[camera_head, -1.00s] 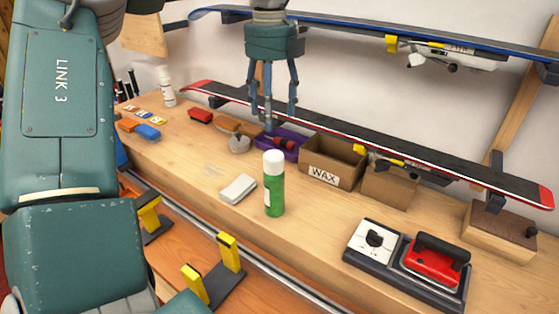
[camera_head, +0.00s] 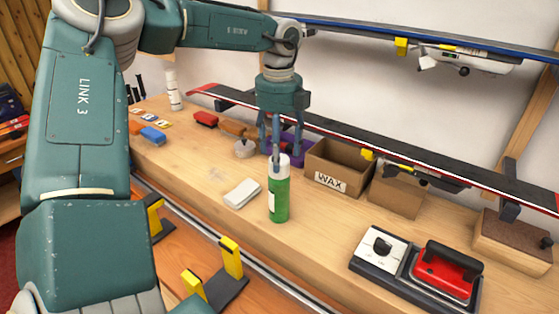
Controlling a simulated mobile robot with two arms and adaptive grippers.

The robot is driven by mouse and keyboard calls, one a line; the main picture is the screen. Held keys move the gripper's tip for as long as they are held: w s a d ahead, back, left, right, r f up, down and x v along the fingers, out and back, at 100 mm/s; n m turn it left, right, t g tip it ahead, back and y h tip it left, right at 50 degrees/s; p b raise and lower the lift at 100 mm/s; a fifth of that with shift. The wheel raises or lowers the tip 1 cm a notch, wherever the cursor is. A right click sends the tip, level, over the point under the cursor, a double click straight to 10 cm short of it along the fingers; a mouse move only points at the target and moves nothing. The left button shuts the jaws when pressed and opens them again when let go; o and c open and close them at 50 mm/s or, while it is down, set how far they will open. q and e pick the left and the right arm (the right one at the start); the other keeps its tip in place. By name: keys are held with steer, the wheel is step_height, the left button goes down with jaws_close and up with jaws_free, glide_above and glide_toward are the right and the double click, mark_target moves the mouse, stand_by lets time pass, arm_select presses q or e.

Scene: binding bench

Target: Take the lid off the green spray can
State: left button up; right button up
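The green spray can (camera_head: 279,202) stands upright on the wooden bench, with a white lid (camera_head: 282,172) on top. My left gripper (camera_head: 279,155) points down above the can with its fingers spread open. One finger hangs in front of the lid's top and partly covers it. The other fingers show to either side, higher up in the picture. I cannot tell whether any finger touches the lid. My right gripper is not in view.
A white cloth or block (camera_head: 242,193) lies left of the can. A cardboard WAX box (camera_head: 331,183) and a red iron (camera_head: 445,270) stand to the right. A ski (camera_head: 405,155) runs behind on supports. A purple tray (camera_head: 303,140) is behind the gripper.

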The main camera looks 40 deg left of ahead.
arm_select(q)
steer(key=shift+a+f+p, duration=0.15)
steer(key=shift+f+p, duration=0.15)
steer(key=shift+f, duration=1.25)
steer(key=c, duration=0.9)
steer(key=shift+r, duration=0.15)
